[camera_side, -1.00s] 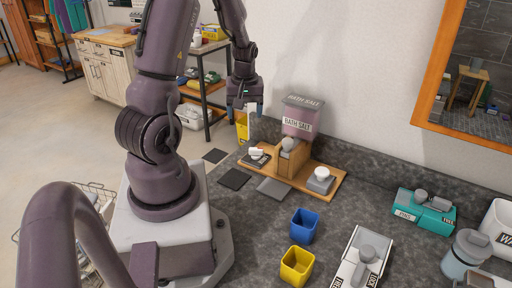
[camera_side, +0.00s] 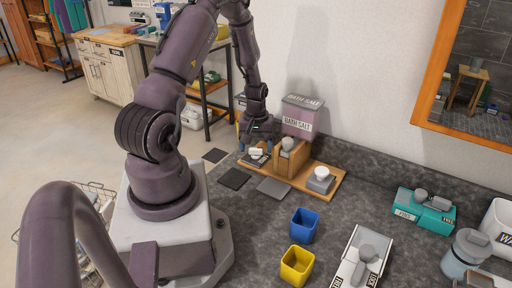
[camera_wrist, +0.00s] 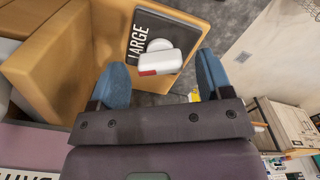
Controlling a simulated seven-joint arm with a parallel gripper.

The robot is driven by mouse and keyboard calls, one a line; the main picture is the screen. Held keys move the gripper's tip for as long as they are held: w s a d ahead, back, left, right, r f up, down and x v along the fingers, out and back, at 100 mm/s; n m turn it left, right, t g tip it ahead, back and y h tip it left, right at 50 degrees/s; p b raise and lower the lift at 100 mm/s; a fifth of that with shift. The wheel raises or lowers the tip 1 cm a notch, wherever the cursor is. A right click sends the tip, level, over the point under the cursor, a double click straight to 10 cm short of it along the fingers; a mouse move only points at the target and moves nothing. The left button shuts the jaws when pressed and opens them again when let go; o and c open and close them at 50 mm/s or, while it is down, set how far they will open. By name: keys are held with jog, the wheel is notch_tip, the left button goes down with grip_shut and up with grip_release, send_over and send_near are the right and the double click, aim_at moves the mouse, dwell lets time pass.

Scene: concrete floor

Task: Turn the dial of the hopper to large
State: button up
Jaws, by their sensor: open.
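The hopper (camera_side: 299,115) is a pinkish bin marked BATH SALT on a wooden stand (camera_side: 287,160). Its dial (camera_side: 256,152) is a white bar knob on a dark plate at the stand's left side. My gripper (camera_side: 257,143) is open just above the dial. In the wrist view its blue fingers (camera_wrist: 162,72) are on either side of the dial, apparently apart from it. Other plate lettering is hidden.
A white round knob on a grey block (camera_side: 320,178) stands on the wooden board's right. Dark flat pads (camera_side: 234,179) lie in front. A blue cup (camera_side: 303,226) and a yellow cup (camera_side: 297,265) stand nearer. The wall is close behind.

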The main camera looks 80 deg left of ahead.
aim_at(256, 148)
jog(key=shift+f, duration=0.45)
jog(key=shift+c, duration=0.2)
jog(key=c, duration=0.9)
jog(key=shift+m, duration=0.9)
jog(key=o, duration=0.9)
jog(key=shift+o, duration=0.2)
notch_tip(256, 148, up, 13)
